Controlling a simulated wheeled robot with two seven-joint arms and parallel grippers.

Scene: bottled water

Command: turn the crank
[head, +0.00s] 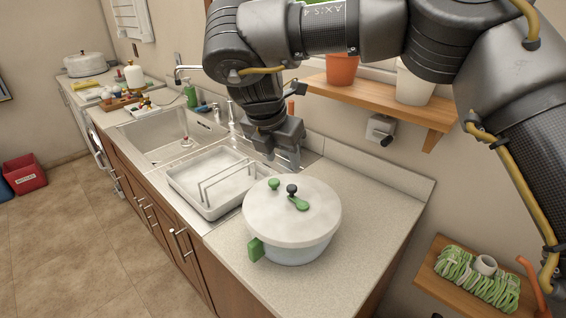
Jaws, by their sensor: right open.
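A white pot (291,250) with a pale lid (266,219) and a green side handle (255,249) stands on the counter. On the lid are a green crank (298,203) with a dark knob (291,189) and a separate green knob (274,184). My right gripper (282,160) hangs down behind the pot, near the back right of the sink area. It is open, and apart from the crank in the picture. Nothing shows between its fingers. My left gripper is not in view.
A white dish tray with a wire rack (228,180) sits left of the pot by the sink (165,140). A wooden shelf (390,101) with flower pots is on the wall above. The counter (385,190) right of the pot is clear.

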